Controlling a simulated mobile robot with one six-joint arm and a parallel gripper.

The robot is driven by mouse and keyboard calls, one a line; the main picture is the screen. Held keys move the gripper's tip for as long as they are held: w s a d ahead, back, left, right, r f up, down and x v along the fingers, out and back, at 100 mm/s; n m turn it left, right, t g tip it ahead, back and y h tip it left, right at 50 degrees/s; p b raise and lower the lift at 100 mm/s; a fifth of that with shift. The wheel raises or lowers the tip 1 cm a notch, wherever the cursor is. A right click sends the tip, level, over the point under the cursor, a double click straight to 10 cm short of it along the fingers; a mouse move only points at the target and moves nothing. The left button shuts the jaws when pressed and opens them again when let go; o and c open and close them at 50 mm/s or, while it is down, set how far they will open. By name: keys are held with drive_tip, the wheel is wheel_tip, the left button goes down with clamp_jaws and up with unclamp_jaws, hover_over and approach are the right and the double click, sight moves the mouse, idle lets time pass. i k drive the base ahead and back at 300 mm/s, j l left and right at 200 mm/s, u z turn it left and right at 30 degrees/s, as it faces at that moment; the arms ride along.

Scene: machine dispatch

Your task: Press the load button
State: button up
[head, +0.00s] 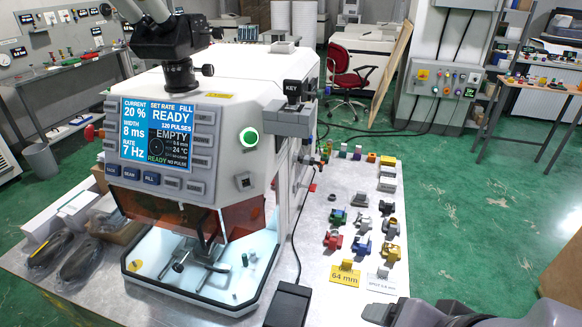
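A white machine (210,100) stands on the table, with a lit screen (158,133) reading READY and EMPTY. A round green-lit button (249,138) is on its front, right of the screen. Grey side keys (203,140) line the screen's right edge, and blue keys (151,178) sit below it. A small square switch (244,181) is under the green button. I cannot read a LOAD label on any of them. Part of my arm with my gripper (380,313) shows at the bottom right edge, well away from the buttons; its fingers are mostly cut off.
A KEY block (292,93) juts from the machine's right side. Several coloured parts (362,222) and a yellow 64 mm sign (345,274) stand on the table's right side. A black pedal-like box (288,305) with a cable is at the front. Green floor (440,215) is open to the right.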

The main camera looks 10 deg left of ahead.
sight(195, 187)
drive_tip(key=u, duration=1.55)
